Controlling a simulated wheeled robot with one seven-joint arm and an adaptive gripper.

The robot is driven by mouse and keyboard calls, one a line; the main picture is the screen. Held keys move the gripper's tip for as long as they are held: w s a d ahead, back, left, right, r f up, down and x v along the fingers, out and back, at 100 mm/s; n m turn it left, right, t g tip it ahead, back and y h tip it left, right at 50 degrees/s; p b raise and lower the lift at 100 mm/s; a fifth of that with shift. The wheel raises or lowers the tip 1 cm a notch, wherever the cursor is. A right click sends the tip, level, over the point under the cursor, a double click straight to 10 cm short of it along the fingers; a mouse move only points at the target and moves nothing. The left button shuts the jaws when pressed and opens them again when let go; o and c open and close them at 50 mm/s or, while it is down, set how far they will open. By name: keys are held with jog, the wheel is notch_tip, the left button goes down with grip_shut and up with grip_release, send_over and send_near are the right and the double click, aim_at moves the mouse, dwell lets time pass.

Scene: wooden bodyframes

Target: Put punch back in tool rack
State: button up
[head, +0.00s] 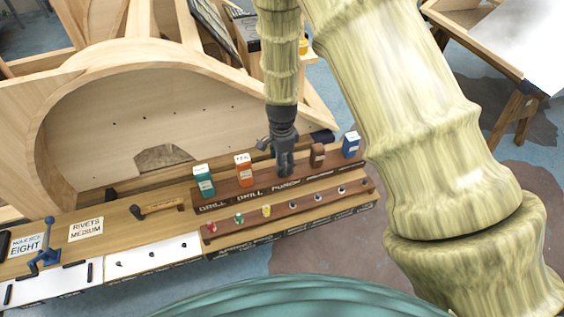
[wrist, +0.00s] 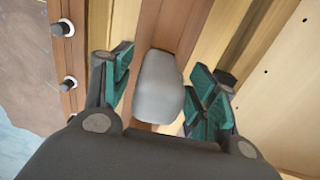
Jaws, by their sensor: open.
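The tool rack (head: 230,212) is a dark brown wooden strip with labelled places, including drill and punch. My gripper (head: 283,152) is above its punch label. In the wrist view my gripper (wrist: 163,86) is open, with teal pads on either side of a rounded grey body (wrist: 160,88), which looks like the punch. Gaps show between the pads and the grey body. It stands over the brown strip of the rack; how deep it sits is hidden. In the head view my gripper largely covers the punch.
A teal tool (head: 204,181), an orange tool (head: 243,169), a brown tool (head: 317,155) and a blue tool (head: 351,145) stand in the rack. A curved wooden frame (head: 55,120) rises behind. A rivets card (head: 86,229) lies left.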

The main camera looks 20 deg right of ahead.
jog(key=shift+r+b, duration=1.45)
jog(key=shift+r, duration=4.4)
jog(key=shift+s, duration=0.1)
